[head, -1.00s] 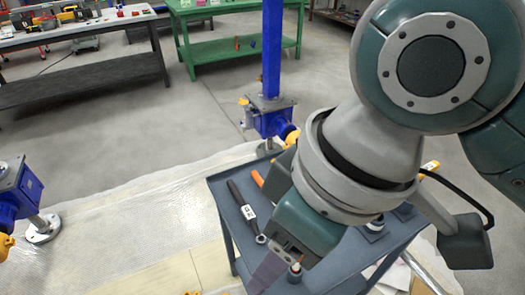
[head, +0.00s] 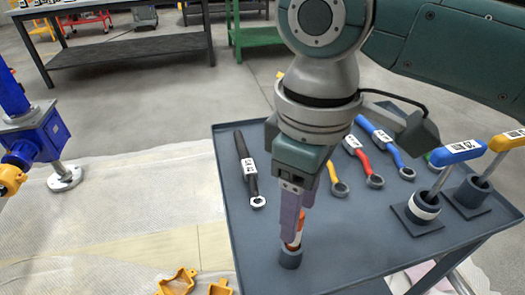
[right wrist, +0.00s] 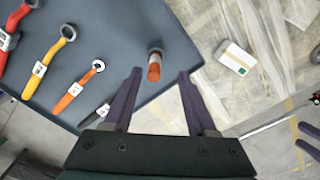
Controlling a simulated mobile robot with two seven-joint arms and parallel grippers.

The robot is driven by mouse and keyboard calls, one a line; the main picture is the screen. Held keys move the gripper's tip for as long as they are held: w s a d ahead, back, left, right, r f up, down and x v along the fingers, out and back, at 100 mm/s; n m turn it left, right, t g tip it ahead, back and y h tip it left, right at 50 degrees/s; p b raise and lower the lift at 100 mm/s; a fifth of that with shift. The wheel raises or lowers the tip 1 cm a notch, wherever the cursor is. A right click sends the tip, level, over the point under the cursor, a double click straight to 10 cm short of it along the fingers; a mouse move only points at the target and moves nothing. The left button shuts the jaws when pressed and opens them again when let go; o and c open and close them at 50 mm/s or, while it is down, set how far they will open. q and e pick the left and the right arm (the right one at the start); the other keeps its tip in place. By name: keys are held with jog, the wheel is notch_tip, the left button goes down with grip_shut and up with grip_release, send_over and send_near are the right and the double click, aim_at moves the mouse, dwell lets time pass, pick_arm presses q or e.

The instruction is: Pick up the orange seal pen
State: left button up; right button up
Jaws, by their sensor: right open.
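The orange seal pen (head: 295,236) stands upright in a small dark round holder (head: 290,258) near the front left of the grey cart top. My right gripper (head: 291,208) points down over it, its purple fingers partly hiding the pen. In the right wrist view the pen (right wrist: 154,71) shows beyond the fingertips, between the lines of the two spread fingers (right wrist: 159,73). The right gripper is open and empty. Two purple bars at the right edge of the right wrist view look like my left gripper's fingers (right wrist: 309,132), but they are cut off.
The grey cart (head: 235,185) also carries a black wrench (head: 248,170), red and yellow wrenches behind my arm, and blue-handled (head: 455,152) and yellow-handled tools in holders at the right. Yellow parts (head: 178,282) lie on the floor at front left. A blue screw jack (head: 40,140) stands left.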

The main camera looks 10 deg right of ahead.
jog(key=f, duration=0.1)
jog(key=f+b, duration=0.1)
jog(key=f, duration=0.3)
jog(key=shift+w+d+f+b, duration=0.15)
jog(key=shift+w+b, duration=0.2)
jog(key=shift+b, duration=0.05)
jog(key=shift+c, duration=0.3)
grip_shut()
